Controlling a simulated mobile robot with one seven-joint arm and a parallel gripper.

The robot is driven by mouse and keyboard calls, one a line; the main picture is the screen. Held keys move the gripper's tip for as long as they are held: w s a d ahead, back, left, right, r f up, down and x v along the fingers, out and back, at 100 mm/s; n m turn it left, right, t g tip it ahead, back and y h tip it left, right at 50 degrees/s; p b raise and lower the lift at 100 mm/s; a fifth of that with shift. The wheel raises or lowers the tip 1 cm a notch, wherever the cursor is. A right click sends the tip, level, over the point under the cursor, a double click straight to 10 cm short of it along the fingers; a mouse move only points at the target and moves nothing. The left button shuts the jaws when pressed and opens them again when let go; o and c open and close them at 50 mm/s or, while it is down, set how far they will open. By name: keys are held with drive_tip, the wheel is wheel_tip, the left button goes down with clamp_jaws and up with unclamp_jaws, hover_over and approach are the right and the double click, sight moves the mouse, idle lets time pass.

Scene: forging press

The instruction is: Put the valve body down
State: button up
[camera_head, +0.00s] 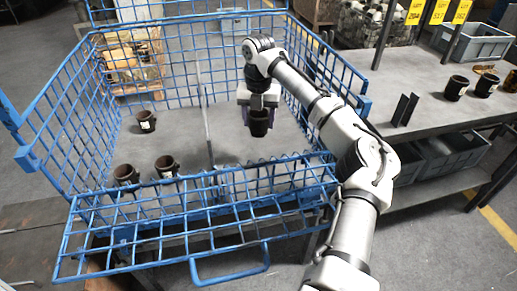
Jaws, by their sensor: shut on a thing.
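My gripper (259,104) is shut on a dark brown valve body (259,124), which hangs upright below it. The gripper and the part are over the right half of the blue wire cage (101,153), right of the upright divider (204,110). I cannot tell exactly how high the part is above the grey cage floor (228,130). Similar valve bodies stand left of the divider: one (146,121) towards the back and two (166,167) near the front.
The cage's front panel (200,225) is folded down outward. A grey table (417,92) at right bears more dark parts (456,88) and a black angled bracket (404,109). Grey bins stand beneath it. The floor right of the divider looks clear around the held part.

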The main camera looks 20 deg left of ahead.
wheel_tip(320, 180, down, 12)
drive_tip(key=shift+r, duration=0.1)
idle(0.4)
drive_tip(key=o, duration=1.3)
drive_tip(key=shift+c, duration=0.2)
wheel_tip(320, 180, up, 12)
